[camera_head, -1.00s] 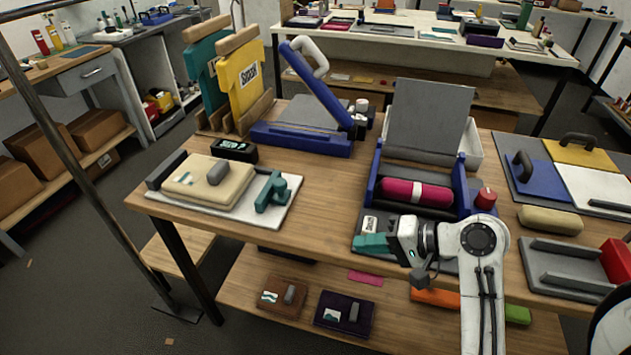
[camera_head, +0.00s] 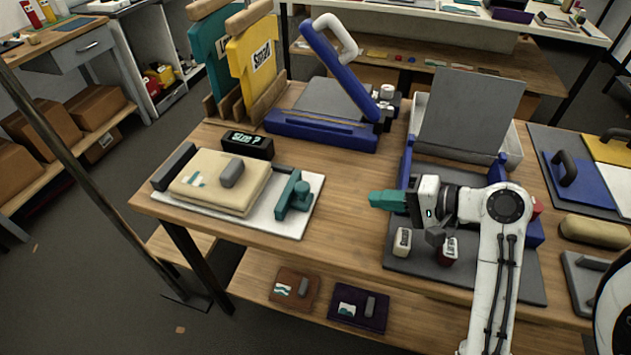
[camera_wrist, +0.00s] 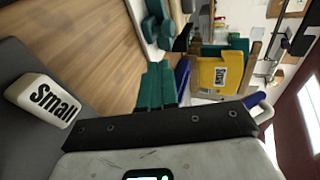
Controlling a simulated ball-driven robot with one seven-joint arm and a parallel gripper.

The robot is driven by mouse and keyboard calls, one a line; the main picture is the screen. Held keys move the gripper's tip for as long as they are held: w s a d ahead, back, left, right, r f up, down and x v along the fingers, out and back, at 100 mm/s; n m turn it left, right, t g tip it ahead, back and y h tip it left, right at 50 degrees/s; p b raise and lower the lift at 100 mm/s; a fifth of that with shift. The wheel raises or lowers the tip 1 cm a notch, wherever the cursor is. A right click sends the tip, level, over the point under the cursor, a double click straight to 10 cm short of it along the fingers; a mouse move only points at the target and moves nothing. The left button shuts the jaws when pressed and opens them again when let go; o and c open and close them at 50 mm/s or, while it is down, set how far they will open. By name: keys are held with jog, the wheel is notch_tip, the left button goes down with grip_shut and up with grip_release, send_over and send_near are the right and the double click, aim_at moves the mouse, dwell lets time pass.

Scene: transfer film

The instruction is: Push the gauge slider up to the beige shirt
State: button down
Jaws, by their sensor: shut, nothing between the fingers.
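The folded beige shirt (camera_head: 200,190) lies on a white board (camera_head: 285,226) at the table's left, with a grey block on top. The teal gauge slider (camera_head: 293,197) stands on the board just right of the shirt, with a small gap between them. My gripper (camera_head: 374,200) has teal fingers, which are shut and empty. It hangs above the table to the right of the slider, clear of it, pointing left. In the wrist view the fingers (camera_wrist: 157,88) show closed, with a teal part, seemingly the slider (camera_wrist: 156,27), beyond them.
A dark bar (camera_head: 173,167) borders the board's left end. A display (camera_head: 247,144) reading "Size ?" stands behind the board. Small (camera_head: 402,243) and Large (camera_head: 449,251) blocks sit on the grey mat below my gripper. Bare wood lies between slider and gripper. A blue press (camera_head: 322,130) stands behind.

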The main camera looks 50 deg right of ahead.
aim_at(309, 191)
jog(key=x, duration=0.4)
jog(key=p+x, duration=0.1)
jog(key=x, duration=0.4)
jog(key=r+p+x, duration=0.1)
jog(key=x, duration=0.3)
jog(key=shift+w+a, duration=0.15)
jog(key=shift+w, duration=0.3)
